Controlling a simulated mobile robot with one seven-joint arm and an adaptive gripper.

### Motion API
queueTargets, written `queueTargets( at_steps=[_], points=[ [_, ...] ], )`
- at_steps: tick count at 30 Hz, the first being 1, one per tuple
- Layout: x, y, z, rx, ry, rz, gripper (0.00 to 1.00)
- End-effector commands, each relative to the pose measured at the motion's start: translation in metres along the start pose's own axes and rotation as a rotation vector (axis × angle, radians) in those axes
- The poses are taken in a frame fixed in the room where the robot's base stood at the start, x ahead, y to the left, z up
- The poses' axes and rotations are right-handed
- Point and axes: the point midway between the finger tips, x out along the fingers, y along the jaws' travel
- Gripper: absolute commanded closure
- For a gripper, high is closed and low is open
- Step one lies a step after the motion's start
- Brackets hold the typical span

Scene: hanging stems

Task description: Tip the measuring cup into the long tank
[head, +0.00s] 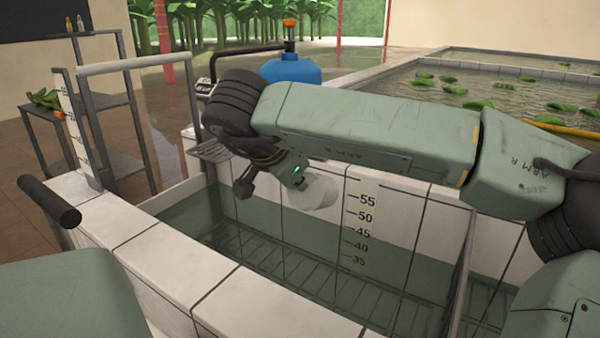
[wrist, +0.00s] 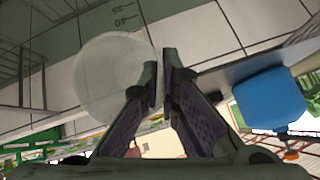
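The measuring cup (head: 316,193) is a pale, translucent vessel. It hangs in the air over the long tank (head: 265,318), whose white tiled walls hold greenish water. In the wrist view the cup (wrist: 108,82) lies beside and beyond my fingertips, its round outline wide in view. My gripper (wrist: 160,82) has its two fingers close together at the cup's edge, with only a narrow gap. The part they grip is hidden between them. In the head view my gripper (head: 292,172) is partly covered by my wrist. The cup looks tilted; I cannot tell whether it holds liquid.
Depth numbers (head: 362,220) mark the tank's far wall, and a grating (head: 290,265) shows under the water. A blue barrel (head: 291,68) stands behind the tank. A metal frame (head: 140,64) rises at the left rim. Another pool (head: 450,88) with lily pads lies behind my arm.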

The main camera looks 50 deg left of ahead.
Motion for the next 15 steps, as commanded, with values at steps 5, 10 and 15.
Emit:
queueTargets(
  at_steps=[5, 10, 15],
  points=[
    [-0.0021, -0.0013, -0.0040, 0.021, -0.138, 0.049, 1.00],
    [0.0017, -0.0002, -0.0018, 0.048, -0.373, 0.131, 1.00],
    [0.0027, 0.0004, 0.0022, 0.059, -0.543, 0.185, 1.00]
  ],
)
